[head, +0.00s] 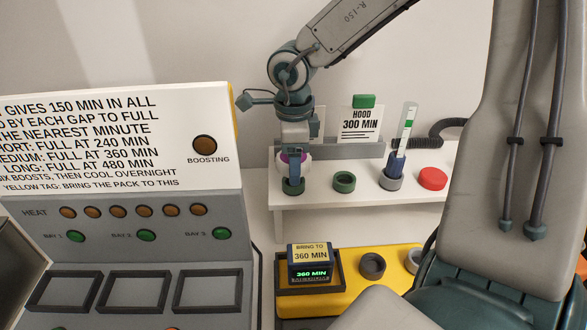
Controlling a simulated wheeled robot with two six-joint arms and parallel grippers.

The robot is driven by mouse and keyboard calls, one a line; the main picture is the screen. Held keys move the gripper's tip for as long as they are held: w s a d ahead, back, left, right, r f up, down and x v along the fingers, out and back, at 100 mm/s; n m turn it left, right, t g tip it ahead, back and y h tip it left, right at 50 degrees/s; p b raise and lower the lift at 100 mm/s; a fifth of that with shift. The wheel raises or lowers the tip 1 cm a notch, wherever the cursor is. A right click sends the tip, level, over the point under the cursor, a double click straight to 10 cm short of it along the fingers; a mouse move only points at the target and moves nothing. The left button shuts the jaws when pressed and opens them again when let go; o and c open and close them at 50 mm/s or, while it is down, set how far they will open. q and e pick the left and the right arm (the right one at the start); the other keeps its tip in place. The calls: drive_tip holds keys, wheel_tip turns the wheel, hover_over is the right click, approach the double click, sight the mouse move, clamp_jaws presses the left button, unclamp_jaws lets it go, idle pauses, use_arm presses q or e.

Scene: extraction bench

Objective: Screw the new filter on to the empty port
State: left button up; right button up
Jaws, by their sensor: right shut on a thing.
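My right gripper (293,174) reaches down at the left end of the white bench (320,202). It is shut on a white piece with a purple band (282,158), which the fingers mostly hide. I cannot tell for sure that this is the new filter, nor whether it touches anything below. A dark green ring (293,187) shows at the fingertips. To its right a green ring-shaped port (344,182) looks empty. Further right a grey port (391,182) holds a blue-based upright tube (407,130) with a green band. My left gripper is not in view.
A red round cap (432,178) sits at the bench's right. In front, a yellow unit (345,295) carries a pack display (310,268) and a dark ring (372,265). A lettered panel (110,140) fills the left.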

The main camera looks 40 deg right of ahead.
drive_tip(key=shift+r+p, duration=0.55)
drive_tip(key=shift+r, duration=0.55)
